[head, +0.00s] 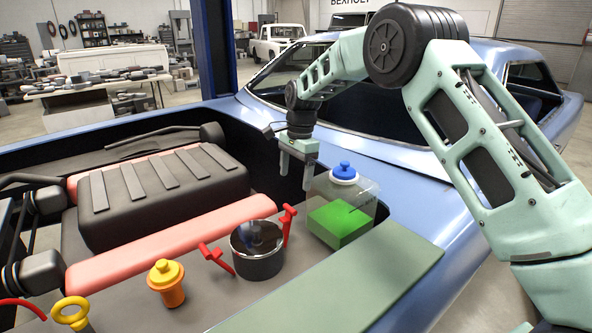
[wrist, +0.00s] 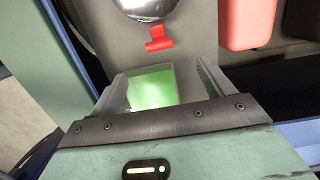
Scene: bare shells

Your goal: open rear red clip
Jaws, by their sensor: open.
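A dark round canister (head: 257,250) with a shiny lid stands in the engine bay. One red clip (head: 288,222) stands up at its right side, nearer my gripper. Another red clip (head: 217,260) tilts outward at its left side. In the wrist view, a red clip (wrist: 159,39) shows just below the shiny round lid (wrist: 146,7), beyond my fingertips. My gripper (head: 296,170) is open and empty, above and to the right of the canister, near the clear reservoir. Its two fingers are spread apart in the wrist view (wrist: 163,84) and touch neither clip.
A clear reservoir with a blue cap (head: 343,171) and green contents (head: 340,224) stands right of the canister. An orange and yellow cap (head: 166,282) and a yellow ring handle (head: 72,313) stand at front left. A ribbed dark engine cover (head: 160,190) lies behind.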

